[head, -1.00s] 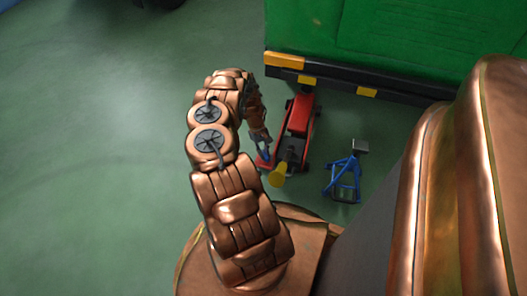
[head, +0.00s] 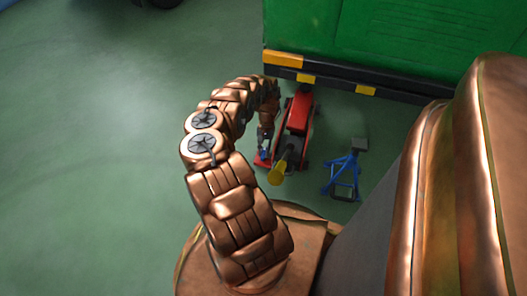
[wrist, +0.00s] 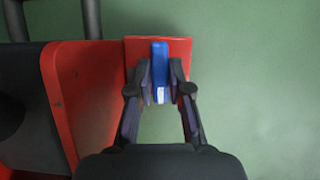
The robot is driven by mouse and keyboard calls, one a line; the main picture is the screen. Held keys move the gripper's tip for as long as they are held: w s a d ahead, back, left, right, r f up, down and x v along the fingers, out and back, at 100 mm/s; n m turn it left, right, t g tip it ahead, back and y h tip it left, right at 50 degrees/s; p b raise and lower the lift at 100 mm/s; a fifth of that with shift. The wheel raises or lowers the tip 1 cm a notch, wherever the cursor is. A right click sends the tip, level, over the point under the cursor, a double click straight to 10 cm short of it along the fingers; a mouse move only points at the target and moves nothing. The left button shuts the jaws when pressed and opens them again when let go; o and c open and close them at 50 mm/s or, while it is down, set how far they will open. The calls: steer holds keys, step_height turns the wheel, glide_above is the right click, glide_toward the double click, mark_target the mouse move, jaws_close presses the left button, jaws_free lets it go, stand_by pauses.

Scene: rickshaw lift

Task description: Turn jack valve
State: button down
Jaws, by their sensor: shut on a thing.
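The red floor jack (head: 298,113) stands on the floor, partly beneath the rear of the green vehicle. Its blue valve handle (wrist: 160,58) sits on a red plate at the jack's side in the wrist view. My gripper (wrist: 161,72) has its fingertips on both sides of the blue valve handle, shut on it. The handle's far end stands out beyond the fingertips. In the head view my gripper (head: 265,148) is at the jack's left near end, and the valve is mostly hidden there.
The jack's yellow-tipped bar (head: 277,175) points toward me, just right of my gripper. A blue jack stand (head: 345,180) stands to the right. The green vehicle's dark bumper (head: 350,82) with yellow blocks overhangs the jack.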

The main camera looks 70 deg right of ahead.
steer(key=shift+m, duration=0.4)
steer(key=c, duration=1.1)
jaws_free()
steer(key=v, duration=1.2)
steer(key=shift+s, duration=0.2)
steer(key=shift+a+r, duration=0.1)
